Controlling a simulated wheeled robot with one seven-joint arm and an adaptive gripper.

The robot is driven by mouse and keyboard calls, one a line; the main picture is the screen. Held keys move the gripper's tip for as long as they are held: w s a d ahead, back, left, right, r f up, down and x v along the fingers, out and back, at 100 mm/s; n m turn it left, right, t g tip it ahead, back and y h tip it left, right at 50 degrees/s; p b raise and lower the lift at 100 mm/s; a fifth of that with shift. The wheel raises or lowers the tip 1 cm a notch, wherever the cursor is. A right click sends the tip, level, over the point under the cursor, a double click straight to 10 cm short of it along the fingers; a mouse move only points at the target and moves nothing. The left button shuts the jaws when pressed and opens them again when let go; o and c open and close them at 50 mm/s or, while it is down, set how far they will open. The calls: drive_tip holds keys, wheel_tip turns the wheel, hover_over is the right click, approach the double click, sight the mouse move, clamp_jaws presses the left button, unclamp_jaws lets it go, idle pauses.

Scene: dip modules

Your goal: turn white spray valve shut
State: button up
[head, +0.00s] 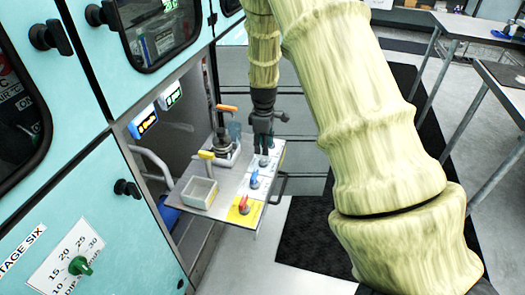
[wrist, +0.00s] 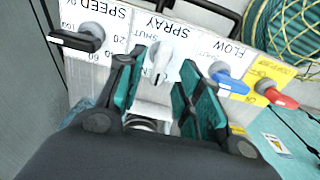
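The white spray valve (wrist: 163,62) is on the panel under the upside-down word SPRAY in the wrist view. Its handle points down the picture, and a partly covered SHUT label lies to its upper left. My gripper (wrist: 157,74) is open, with one teal-padded finger on each side of the handle. Gaps show between handle and pads, so it is not gripped. In the head view my gripper (head: 264,146) points down over the far end of the panel and hides most of the white valve.
A black SPEED knob (wrist: 85,38) is left of the white valve; a blue FLOW valve (wrist: 228,82) and a red valve (wrist: 278,96) are to the right. In the head view, orange-handled (head: 227,108) and yellow-handled (head: 206,155) parts and a grey bin (head: 199,193) stand left of my gripper.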

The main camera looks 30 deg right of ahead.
sight(263, 158)
drive_tip(key=shift+f, duration=1.7)
clamp_jaws()
